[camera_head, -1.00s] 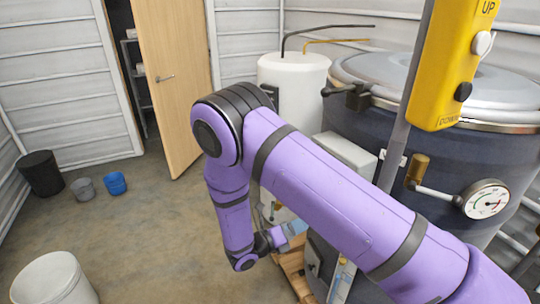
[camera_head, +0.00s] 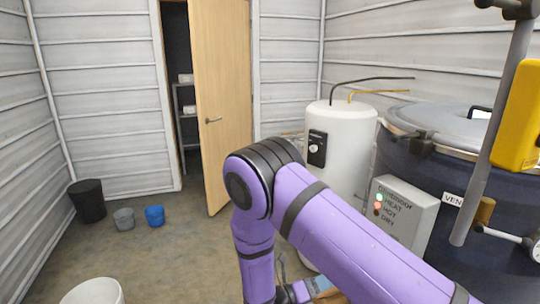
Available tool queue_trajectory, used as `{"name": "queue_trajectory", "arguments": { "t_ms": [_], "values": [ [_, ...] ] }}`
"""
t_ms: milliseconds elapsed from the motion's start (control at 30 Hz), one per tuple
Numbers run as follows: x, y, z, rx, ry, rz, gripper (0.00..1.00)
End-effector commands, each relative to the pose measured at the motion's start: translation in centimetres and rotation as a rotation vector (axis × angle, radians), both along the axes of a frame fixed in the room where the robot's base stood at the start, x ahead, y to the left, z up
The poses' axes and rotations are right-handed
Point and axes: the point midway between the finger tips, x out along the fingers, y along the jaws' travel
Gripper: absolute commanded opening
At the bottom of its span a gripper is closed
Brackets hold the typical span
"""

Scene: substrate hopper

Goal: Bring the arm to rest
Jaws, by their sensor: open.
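My purple arm reaches from the lower right to a raised elbow, then bends down to the bottom edge of the view. My gripper (camera_head: 312,290) shows only in part at the bottom edge, beyond the elbow and low down. Its jaws are open, and I see nothing held between them. The fingertips are small and partly cut off by the frame.
A dark hopper drum (camera_head: 405,159) and a control box (camera_head: 405,213) with lit lamps stand at the right, beside a white tank (camera_head: 345,150). A yellow pendant (camera_head: 519,120) hangs at far right. Buckets (camera_head: 154,215) stand left; open floor lies before the ajar door (camera_head: 224,100).

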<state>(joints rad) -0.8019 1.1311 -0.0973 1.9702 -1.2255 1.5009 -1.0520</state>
Motion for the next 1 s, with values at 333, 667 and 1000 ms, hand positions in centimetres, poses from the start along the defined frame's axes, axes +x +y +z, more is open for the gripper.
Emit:
{"name": "queue_trajectory", "arguments": {
  "t_ms": [333, 667, 1000],
  "values": [
    [0.2, -0.7, 2.1, 0.062, -0.050, -0.059, 0.69],
    [0.3, -2.3, 6.1, 0.187, -0.154, -0.181, 0.69],
    [-0.7, -6.0, 14.2, 0.441, -0.393, -0.444, 0.69]
  ]
}}
